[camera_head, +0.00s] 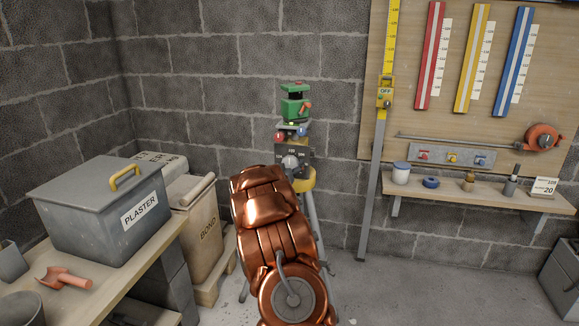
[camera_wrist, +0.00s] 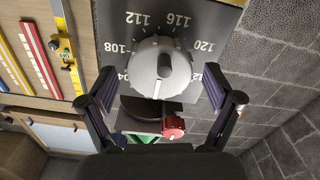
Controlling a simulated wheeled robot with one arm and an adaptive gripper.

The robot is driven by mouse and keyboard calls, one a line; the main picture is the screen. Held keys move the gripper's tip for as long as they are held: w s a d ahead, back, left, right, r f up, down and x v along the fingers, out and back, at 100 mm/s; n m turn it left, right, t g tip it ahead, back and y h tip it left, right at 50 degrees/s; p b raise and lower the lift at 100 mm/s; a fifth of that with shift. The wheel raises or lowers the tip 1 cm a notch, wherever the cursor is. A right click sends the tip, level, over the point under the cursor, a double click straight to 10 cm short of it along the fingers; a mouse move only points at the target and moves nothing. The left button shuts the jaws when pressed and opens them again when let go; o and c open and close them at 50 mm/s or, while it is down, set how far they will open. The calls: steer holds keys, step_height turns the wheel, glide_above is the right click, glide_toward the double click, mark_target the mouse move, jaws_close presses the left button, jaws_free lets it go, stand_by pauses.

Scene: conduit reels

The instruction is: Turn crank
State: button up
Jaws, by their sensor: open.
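No part is plainly marked as the crank. In the wrist view, a round white knob (camera_wrist: 163,72) with a raised grip and a dark pointer slot sits on a dark plate (camera_wrist: 205,18) with a numbered scale. My gripper (camera_wrist: 158,88) is open, one finger on each side of the knob, with gaps showing on both sides. My copper arm hides much of the tripod, and my fingers cannot be made out there.
A red knob (camera_wrist: 173,127) lies close below the white knob in the wrist view. A plaster bin (camera_head: 95,205) stands on a bench at left, with a bond sack (camera_head: 207,235) beside it. A shelf (camera_head: 470,190) and tool board (camera_head: 515,80) are at right.

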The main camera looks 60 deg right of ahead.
steer(key=shift+w+d, duration=0.15)
steer(key=shift+d, duration=0.2)
steer(key=shift+c, duration=0.2)
steer(key=c, duration=1.1)
